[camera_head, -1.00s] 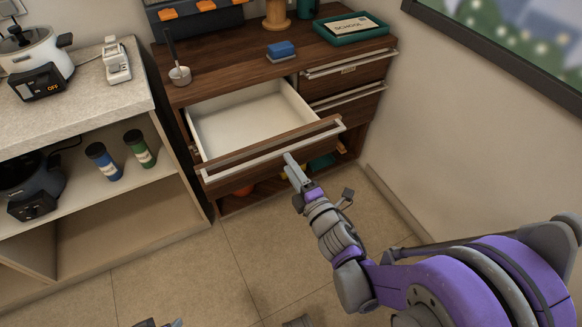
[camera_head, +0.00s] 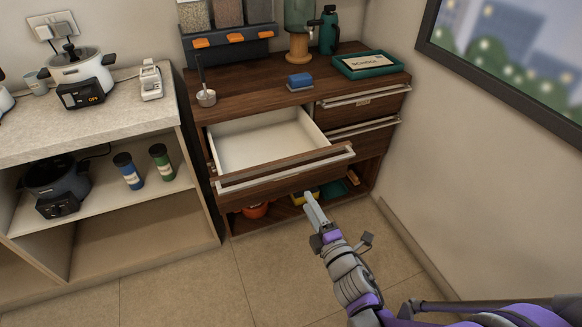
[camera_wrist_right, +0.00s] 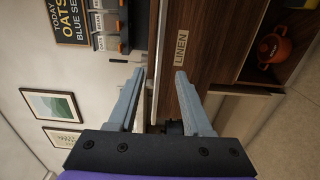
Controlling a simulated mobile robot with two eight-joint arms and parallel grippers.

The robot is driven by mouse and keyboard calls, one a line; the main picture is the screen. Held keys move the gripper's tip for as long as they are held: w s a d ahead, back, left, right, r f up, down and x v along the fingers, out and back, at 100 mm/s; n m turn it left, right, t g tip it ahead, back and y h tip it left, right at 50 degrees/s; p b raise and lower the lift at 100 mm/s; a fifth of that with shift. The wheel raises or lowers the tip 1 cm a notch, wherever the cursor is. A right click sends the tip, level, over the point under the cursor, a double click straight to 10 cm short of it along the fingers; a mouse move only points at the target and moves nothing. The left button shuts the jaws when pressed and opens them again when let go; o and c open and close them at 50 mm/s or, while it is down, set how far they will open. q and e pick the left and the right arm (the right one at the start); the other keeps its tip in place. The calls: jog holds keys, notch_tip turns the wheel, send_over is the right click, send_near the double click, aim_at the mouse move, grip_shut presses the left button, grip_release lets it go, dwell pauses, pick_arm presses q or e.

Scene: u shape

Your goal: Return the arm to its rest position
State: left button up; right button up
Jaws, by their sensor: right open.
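My right gripper (camera_head: 315,210) is in front of the wooden cabinet, just below the pulled-out drawer, as the head view shows it. In the right wrist view its two fingers (camera_wrist_right: 158,100) stand apart with nothing between them. The open drawer (camera_head: 265,142) is white inside and empty, and its long handle (camera_head: 285,172) runs along the front. A LINEN label (camera_wrist_right: 182,48) shows on a wooden front in the right wrist view. I cannot tell whether the fingers touch anything; a gap shows in the head view. My left gripper is not in view.
A stone-topped counter (camera_head: 100,120) stands at left, a wall at right. The floor (camera_head: 200,280) in front is clear.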

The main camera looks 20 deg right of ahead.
jog(key=s+a+f+m+g+p, duration=0.15)
jog(key=s+f+m+g, duration=0.25)
jog(key=s+m+g, duration=0.45)
jog(key=s+a+f+m+g, duration=0.25)
jog(key=s+m+g, duration=0.25)
jog(key=s+m, duration=0.65)
pick_arm(q)
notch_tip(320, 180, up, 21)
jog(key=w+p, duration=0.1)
jog(key=p, duration=1.5)
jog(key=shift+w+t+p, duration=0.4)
pick_arm(e)
notch_tip(320, 180, up, 19)
jog(key=n, duration=0.1)
jog(key=shift+w+d+f+n+t+h, duration=0.15)
jog(key=shift+w+d+n+t+h, duration=0.1)
jog(key=shift+w+n+t+h, duration=0.15)
